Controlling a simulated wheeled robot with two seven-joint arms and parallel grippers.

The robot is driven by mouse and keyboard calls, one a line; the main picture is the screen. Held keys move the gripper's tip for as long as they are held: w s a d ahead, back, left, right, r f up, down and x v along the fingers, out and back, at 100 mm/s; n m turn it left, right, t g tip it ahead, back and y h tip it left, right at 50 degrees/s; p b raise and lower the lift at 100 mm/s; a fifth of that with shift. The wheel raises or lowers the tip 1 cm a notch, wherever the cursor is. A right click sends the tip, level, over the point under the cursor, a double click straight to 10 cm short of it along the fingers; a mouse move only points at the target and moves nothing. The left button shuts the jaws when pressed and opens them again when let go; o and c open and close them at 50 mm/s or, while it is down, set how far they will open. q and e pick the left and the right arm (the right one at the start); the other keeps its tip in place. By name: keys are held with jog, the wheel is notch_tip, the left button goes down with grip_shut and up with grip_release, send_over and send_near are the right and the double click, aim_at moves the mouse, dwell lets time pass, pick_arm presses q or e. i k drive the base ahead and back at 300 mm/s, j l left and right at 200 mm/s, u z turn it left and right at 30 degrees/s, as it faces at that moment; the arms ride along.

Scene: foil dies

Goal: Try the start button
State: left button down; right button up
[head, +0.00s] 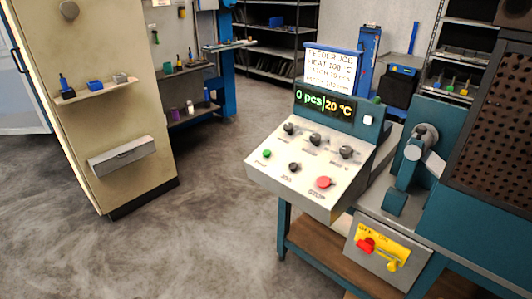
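A sloped control box (300,183) stands on a teal bench at centre right. A small green button (267,154) sits at the left of its panel; its label is too small to read. A black knob (294,167) is in the middle of the lower row and a larger red button (324,183) is at its right. Several black knobs (315,139) line the upper row. The display (324,103) above reads "0 pcs" and "20 °C". Neither of my grippers is in view.
A teal machine (460,200) with a perforated guard stands right of the box. A red switch on a yellow plate (385,247) is below. A job card (332,68) stands behind the display. A beige cabinet (100,130) is at left. The floor between is clear.

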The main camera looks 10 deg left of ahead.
aim_at(267, 153)
jog(key=i+l+u, duration=0.45)
jog(key=i+l, duration=0.2)
jog(key=i+l+u, duration=0.2)
jog(key=l, duration=0.25)
jog(key=i+l+u, duration=0.2)
jog(key=l, duration=0.3)
jog(key=i, duration=0.1)
